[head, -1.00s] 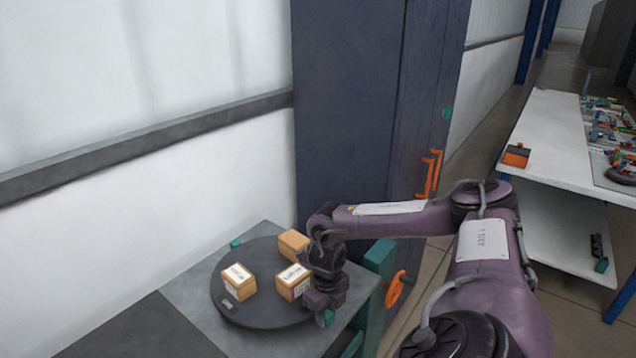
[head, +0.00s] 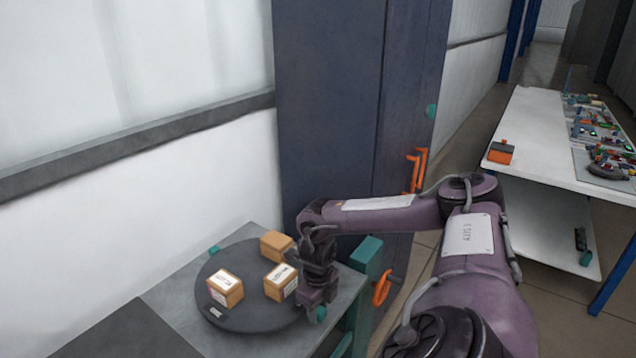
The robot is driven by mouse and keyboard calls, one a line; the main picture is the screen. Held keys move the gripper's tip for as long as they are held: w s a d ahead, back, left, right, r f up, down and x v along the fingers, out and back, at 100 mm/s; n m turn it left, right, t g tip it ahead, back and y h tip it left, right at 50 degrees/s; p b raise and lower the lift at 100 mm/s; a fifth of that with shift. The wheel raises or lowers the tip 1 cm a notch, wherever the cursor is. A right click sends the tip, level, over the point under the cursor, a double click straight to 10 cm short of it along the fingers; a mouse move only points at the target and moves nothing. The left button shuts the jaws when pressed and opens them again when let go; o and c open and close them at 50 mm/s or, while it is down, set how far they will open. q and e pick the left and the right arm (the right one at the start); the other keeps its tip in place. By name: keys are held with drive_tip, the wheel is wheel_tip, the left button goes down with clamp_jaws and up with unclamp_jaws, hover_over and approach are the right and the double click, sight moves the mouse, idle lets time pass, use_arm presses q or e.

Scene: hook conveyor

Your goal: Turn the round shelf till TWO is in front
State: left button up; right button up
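The round shelf (head: 250,318) is a dark grey disc on a grey table at the lower middle of the head view. Three brown boxes stand on it: a left box (head: 226,289) and a middle box (head: 280,283) with white labels, and a back box (head: 275,245). The label words are too small to read. A small pale tag (head: 215,313) sits at the disc's front left edge. My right gripper (head: 318,312) points down at the disc's right edge; whether it touches the disc is unclear, and its fingers are mostly hidden. My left gripper is out of view.
A dark blue cabinet (head: 330,100) with orange handles stands behind my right arm. A teal block (head: 366,253) and an orange ring handle (head: 381,289) are right of the gripper. A white table (head: 545,140) with several small parts stands at the right.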

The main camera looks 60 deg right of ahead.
drive_tip(key=o, duration=0.3)
drive_tip(key=shift+o, duration=0.2)
wheel_tip(320, 180, up, 8)
drive_tip(key=shift+f+b, duration=0.1)
drive_tip(key=shift+b, duration=0.8)
drive_tip(key=shift+s, duration=0.1)
